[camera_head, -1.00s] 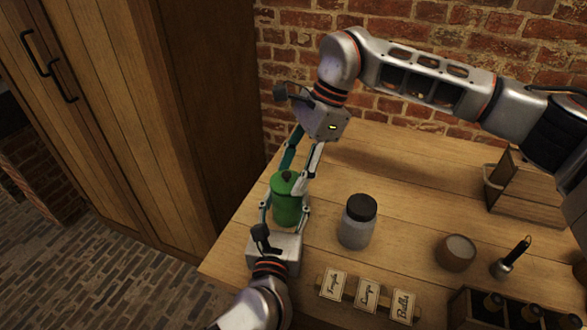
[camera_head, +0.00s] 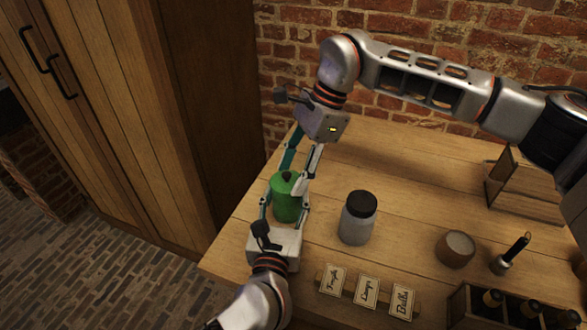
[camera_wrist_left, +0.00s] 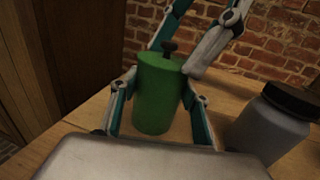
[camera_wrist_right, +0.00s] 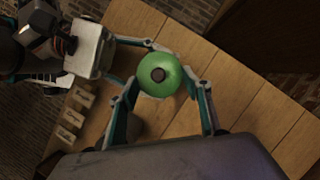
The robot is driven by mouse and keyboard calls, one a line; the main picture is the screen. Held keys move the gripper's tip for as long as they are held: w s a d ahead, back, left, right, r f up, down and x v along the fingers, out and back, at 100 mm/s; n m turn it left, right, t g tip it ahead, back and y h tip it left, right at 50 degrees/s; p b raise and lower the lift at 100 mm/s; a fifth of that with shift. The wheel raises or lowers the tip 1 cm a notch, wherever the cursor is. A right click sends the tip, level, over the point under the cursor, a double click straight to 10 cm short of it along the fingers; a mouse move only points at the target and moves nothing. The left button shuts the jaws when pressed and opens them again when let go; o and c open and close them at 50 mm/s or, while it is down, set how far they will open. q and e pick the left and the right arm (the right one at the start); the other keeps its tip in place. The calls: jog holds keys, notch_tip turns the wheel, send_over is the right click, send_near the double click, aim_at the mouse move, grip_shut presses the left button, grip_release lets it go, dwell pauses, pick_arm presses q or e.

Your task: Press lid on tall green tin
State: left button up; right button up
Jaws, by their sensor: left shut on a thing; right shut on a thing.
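The tall green tin (camera_head: 287,208) stands near the left edge of the wooden table. It appears upright in the left wrist view (camera_wrist_left: 155,100). A green lid with a dark knob (camera_head: 287,176) is on top of it; no gap shows between lid and tin. The lid's round top faces the right wrist camera (camera_wrist_right: 146,66). My left gripper (camera_head: 284,212) is shut around the tin's body from the front, one finger on each side. My right gripper (camera_head: 289,186) reaches down from behind and is shut on the lid, with its fingers at the rim beside the knob.
A grey jar with a black lid (camera_head: 358,218) stands just right of the tin. Label cards (camera_head: 367,291), a round wooden pot (camera_head: 455,249), a dark-handled tool (camera_head: 510,256) and a bottle crate (camera_head: 465,305) lie further right. The table behind the jar is clear.

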jog(key=o, duration=0.9)
jog(key=shift+c, duration=0.2)
jog(key=v, duration=1.2)
jog(key=shift+a, duration=0.1)
pick_arm(q)
jog(key=o, duration=1.7)
jog(key=shift+s, duration=0.1)
